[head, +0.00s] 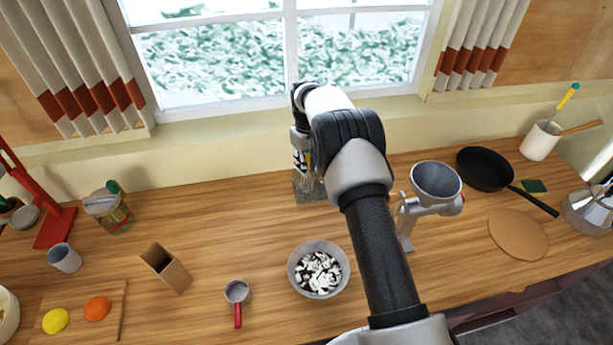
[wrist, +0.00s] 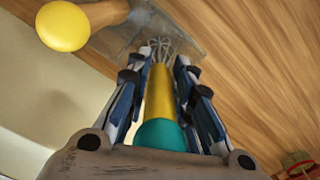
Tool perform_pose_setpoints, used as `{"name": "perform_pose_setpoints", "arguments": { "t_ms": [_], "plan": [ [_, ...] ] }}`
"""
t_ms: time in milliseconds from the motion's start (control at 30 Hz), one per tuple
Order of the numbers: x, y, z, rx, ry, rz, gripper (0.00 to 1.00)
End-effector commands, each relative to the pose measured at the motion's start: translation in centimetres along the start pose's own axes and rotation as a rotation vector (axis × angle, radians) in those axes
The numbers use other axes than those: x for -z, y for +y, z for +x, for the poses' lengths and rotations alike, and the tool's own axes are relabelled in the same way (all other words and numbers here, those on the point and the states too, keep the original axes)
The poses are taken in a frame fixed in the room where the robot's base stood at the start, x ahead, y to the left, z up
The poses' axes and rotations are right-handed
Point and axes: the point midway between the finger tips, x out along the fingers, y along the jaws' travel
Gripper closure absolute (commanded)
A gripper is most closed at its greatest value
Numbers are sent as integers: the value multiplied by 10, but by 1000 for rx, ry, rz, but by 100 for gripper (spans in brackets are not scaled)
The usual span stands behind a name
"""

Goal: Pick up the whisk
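The whisk has a yellow handle (wrist: 160,95) with a teal end and thin wire loops. In the wrist view its handle lies lengthwise between the fingers of my gripper (wrist: 164,58), teal end nearest the camera. The fingertips are close against both sides of the handle, so my gripper looks shut on it. The wires point away over a grey, see-through-looking piece. In the head view my gripper (head: 302,163) is at the back of the counter, just above that grey holder (head: 308,192). My arm hides part of it, and I cannot tell whether the wires touch it.
Another utensil with a yellow knob (wrist: 62,27) is close by in the wrist view. A bowl of black and white pieces (head: 318,270) stands in front, and a grey grinder (head: 436,182) to the right. The window wall is close behind. The counter to the left is partly clear.

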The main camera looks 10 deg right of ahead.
Motion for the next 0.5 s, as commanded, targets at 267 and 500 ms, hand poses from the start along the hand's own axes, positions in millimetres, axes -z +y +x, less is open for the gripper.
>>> {"name": "perform_pose_setpoints", "arguments": {
  "t_ms": [267, 500],
  "plan": [
    [0, 0, 0, 0, 0, 0, 100],
    [0, 0, 0, 0, 1, 0, 100]
  ]
}}
